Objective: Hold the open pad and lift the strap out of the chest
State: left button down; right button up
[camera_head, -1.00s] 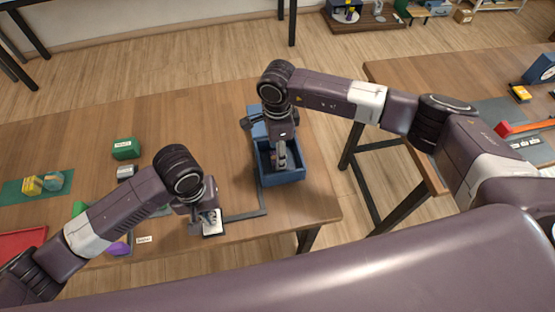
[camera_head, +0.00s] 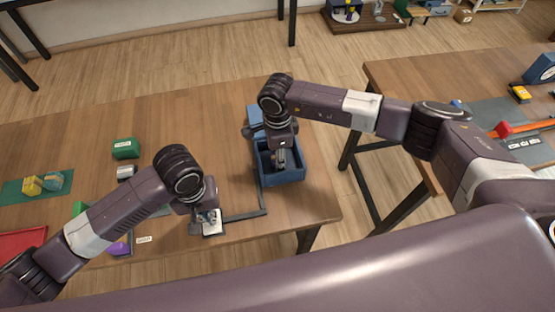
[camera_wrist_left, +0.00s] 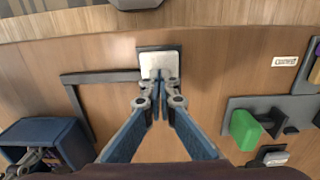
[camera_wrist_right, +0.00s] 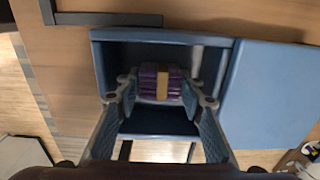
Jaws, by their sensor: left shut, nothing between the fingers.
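The pad (camera_wrist_left: 160,62) is a white square in a dark frame on the table. My left gripper (camera_wrist_left: 158,82) is shut with nothing between its fingers, its tips over the pad's near edge; I cannot tell whether they press on it. The chest (camera_head: 292,176) is an open blue box, its lid (camera_wrist_right: 268,95) folded back to one side. The strap (camera_wrist_right: 148,82) is a purple folded bundle with a tan band, lying inside the chest. My right gripper (camera_wrist_right: 160,92) reaches into the chest, open, with one finger on each side of the strap. Small gaps seem to show.
A dark angled strip (camera_head: 244,216) lies on the table between pad and chest. A green box (camera_head: 125,148), a grey cylinder (camera_head: 126,171) and a red tray (camera_head: 20,242) are to the left. The table's right edge is close beside the chest.

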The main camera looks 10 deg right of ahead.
jog(key=shift+c, duration=0.8)
jog(key=shift+r, duration=0.3)
notch_tip(320, 180, up, 9)
jog(key=shift+f, duration=0.1)
